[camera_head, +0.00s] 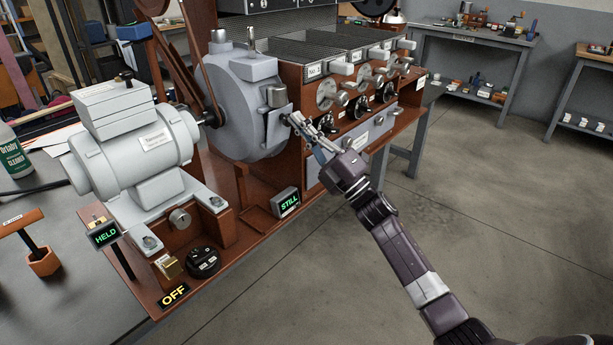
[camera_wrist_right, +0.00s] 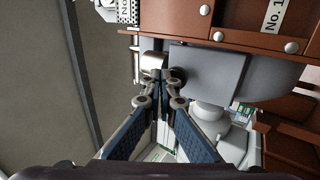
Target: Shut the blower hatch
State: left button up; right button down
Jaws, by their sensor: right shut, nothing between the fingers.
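The blower (camera_head: 240,105) is a rounded grey housing at the left end of the brown roaster frame. A flat grey plate, seemingly its hatch (camera_head: 274,128), stands at the housing's right side, near my gripper. In the wrist view a flat grey panel (camera_wrist_right: 215,75) lies just beyond and right of the fingertips; it looks like the same hatch. How far it stands from the housing I cannot tell. My right gripper (camera_head: 296,121) is shut and empty, its tips close to the hatch's edge. In the wrist view the gripper (camera_wrist_right: 162,82) partly covers a small pale metal piece (camera_wrist_right: 152,61). My left gripper is out of view.
A grey motor (camera_head: 150,145) stands left of the blower. Small displays read HELD (camera_head: 105,235), STILL (camera_head: 287,201) and OFF (camera_head: 174,295). Knobs and handles line the roaster front (camera_head: 350,105) just right of my gripper. The floor (camera_head: 490,210) at right is clear.

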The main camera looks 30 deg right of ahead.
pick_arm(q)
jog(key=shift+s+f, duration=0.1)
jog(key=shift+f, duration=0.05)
pick_arm(e)
jog(key=shift+x, duration=0.8)
